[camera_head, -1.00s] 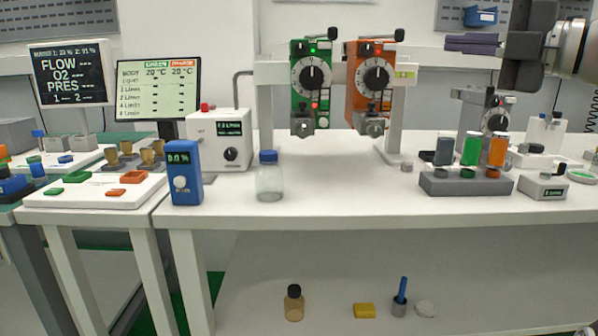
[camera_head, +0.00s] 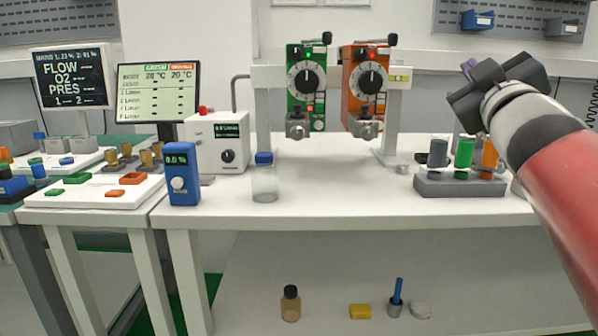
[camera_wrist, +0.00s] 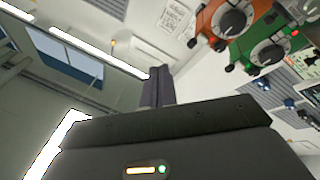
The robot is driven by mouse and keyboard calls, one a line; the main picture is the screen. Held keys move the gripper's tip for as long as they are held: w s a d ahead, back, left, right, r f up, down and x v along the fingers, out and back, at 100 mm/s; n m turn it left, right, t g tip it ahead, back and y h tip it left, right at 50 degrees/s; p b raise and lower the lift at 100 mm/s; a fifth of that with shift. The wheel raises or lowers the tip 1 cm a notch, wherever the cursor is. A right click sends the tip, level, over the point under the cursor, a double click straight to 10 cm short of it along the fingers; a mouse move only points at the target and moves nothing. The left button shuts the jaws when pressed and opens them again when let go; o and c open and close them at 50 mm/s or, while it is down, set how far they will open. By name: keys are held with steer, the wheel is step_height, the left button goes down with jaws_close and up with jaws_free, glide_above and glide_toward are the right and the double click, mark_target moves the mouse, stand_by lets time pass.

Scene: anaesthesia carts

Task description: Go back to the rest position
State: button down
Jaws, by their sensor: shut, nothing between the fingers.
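My gripper (camera_head: 468,67) is raised at the upper right of the head view, above the right part of the bench, with my arm reaching up from the lower right edge. In the wrist view its dark fingers (camera_wrist: 161,86) are together, with nothing between them. The wrist view is tilted and looks toward the wall and ceiling. The fingers are clear of every object there.
Green (camera_head: 306,82) and orange (camera_head: 366,84) vaporizers hang on a rail over the white bench (camera_head: 330,205). A grey holder (camera_head: 460,187) with coloured cylinders stands below my gripper. A clear bottle (camera_head: 265,182) and a blue meter (camera_head: 181,172) stand left. The front middle is clear.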

steer(key=s+a+f+m+g, duration=0.1)
steer(key=s+f+m+g, duration=0.15)
steer(key=f, duration=0.55)
steer(key=s+a+f+m+g+h, duration=0.15)
steer(key=f+g, duration=0.25)
steer(key=f, duration=0.5)
steer(key=s+a+f+m+g, duration=0.1)
steer(key=s+f+m+g, duration=0.2)
steer(key=f, duration=0.5)
steer(key=s+a+f+g+y, duration=0.2)
steer(key=s+a+f+g, duration=0.1)
steer(key=s+f, duration=0.3)
steer(key=s+a+f+g+y, duration=0.2)
steer(key=s+a+f+g, duration=0.2)
steer(key=s+f, duration=0.3)
step_height(320, 180, down, 4)
steer(key=shift+a+f, duration=0.1)
steer(key=shift+a, duration=0.15)
